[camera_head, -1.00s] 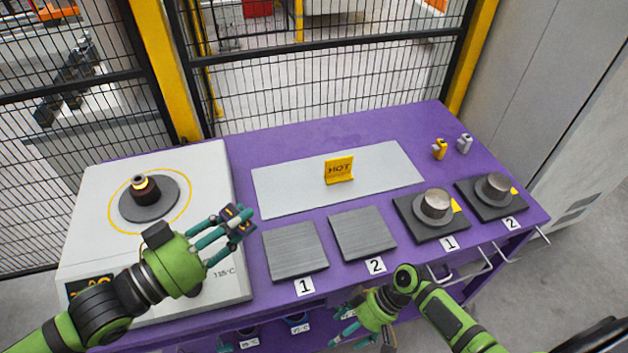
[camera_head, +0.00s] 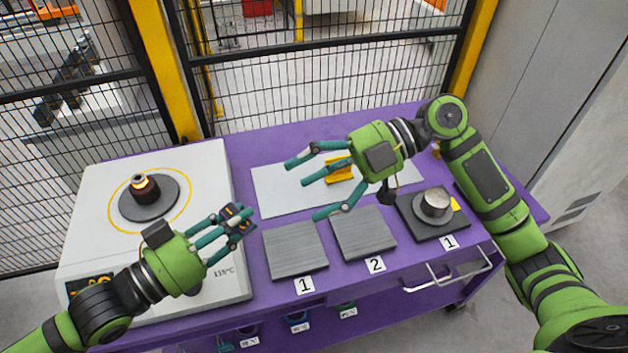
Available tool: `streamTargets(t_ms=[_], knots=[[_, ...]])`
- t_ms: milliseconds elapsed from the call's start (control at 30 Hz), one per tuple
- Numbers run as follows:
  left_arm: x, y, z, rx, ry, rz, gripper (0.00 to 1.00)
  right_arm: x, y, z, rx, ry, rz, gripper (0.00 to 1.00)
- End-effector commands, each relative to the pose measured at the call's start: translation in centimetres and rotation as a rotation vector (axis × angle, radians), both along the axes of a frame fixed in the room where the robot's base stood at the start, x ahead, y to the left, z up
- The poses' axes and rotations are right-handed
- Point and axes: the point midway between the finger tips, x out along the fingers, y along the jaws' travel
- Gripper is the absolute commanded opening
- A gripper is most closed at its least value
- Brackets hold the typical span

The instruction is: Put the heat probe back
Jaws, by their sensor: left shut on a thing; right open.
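My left gripper (camera_head: 234,224) is shut on a small dark piece with orange marks (camera_head: 239,211), which looks like the heat probe. Its fingers hide much of it. It hangs over the right edge of the white heater (camera_head: 95,215), beside plate 1. My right gripper (camera_head: 303,189) is open and empty, above the pale grey mat (camera_head: 274,200), with its fingers pointing left. It partly hides the yellow HOT sign (camera_head: 339,171).
A dark ringed part (camera_head: 145,187) stands on the heater's round plate. Grey plates 1 (camera_head: 293,250) and 2 (camera_head: 362,233) lie in front of the mat. A metal cylinder (camera_head: 435,204) sits on black pad 1; my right arm hides pad 2. Labelled holders (camera_head: 297,322) sit below the purple tabletop.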

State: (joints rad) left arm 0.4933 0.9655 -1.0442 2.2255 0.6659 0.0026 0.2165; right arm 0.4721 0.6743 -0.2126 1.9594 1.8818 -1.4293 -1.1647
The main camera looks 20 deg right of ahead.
Motion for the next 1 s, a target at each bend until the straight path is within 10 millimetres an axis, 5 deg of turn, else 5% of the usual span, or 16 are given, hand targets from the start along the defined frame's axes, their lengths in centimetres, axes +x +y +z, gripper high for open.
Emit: streamTargets(t_ms=[600, 1000], knots=[[0.0, 0.0, 0.0, -0.001, 0.0, 0.0, 0.0, -0.2, 9.4, -3.6, 0.003, 0.001, 0.001, 0.82], [0.0, 0.0, 0.0, -0.001, 0.0, 0.0, 0.0, -0.2, 10.9, -4.3, 0.0, 0.001, -0.001, 0.82]])
